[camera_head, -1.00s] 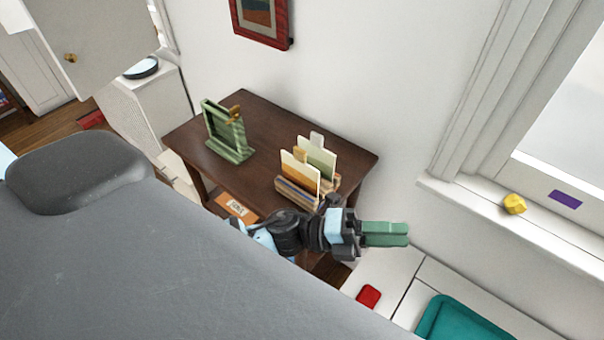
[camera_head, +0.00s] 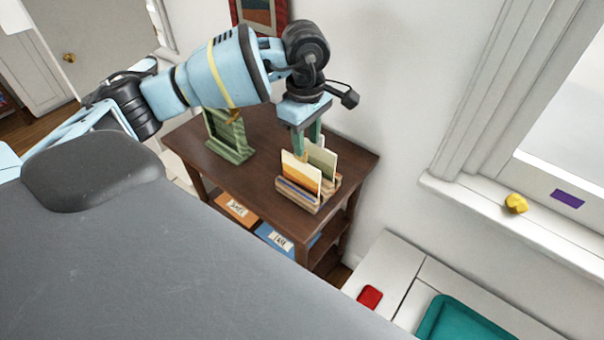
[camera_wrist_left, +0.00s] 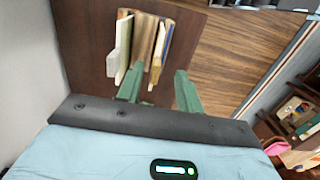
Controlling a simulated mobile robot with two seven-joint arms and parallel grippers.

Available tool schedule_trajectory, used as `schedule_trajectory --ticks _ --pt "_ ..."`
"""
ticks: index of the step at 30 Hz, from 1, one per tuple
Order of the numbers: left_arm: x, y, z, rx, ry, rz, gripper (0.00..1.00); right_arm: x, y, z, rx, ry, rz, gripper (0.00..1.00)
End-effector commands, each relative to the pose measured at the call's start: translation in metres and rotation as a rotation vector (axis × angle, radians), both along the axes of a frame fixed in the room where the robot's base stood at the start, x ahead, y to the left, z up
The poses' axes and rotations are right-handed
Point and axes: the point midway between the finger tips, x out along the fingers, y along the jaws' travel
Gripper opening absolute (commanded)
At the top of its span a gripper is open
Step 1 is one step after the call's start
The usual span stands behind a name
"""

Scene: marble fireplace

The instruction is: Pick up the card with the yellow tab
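The wooden card holder (camera_head: 297,197) stands on the dark table with upright cards in it. The front card (camera_head: 301,171) has a yellow and orange face; its tan-yellow tab is mostly hidden by my gripper. A pale green card (camera_head: 324,160) stands behind it, its top partly covered. My left gripper (camera_head: 308,138) points down just above the cards. In the left wrist view its green fingers (camera_wrist_left: 157,78) are apart, with card edges and the holder (camera_wrist_left: 146,42) beyond them. I cannot tell whether a finger touches a card. My right gripper is not in view.
A green frame-like stand (camera_head: 231,140) is on the table (camera_head: 260,180) left of the holder, close under my left arm. The wall and a red-framed picture (camera_head: 262,14) are behind. A white bench (camera_head: 388,262) and windowsill are at right.

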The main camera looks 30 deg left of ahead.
Motion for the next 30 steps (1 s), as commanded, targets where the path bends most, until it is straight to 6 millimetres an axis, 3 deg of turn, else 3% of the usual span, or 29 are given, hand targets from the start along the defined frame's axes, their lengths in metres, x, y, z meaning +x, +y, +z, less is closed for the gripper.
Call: schedule_trajectory --ticks 8,15,23,30 --pt "0.002 0.01 0.004 0.039 -0.008 0.001 0.36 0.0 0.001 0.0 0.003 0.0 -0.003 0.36" --pt "0.002 0.01 -0.017 0.037 -0.008 0.002 0.36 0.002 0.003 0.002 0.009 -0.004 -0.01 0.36" --pt "0.002 0.01 -0.027 0.036 -0.008 0.002 0.36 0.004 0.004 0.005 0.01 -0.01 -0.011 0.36" --pt "0.003 0.013 -0.06 0.035 -0.009 0.002 0.36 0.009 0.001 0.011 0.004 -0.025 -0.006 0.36"
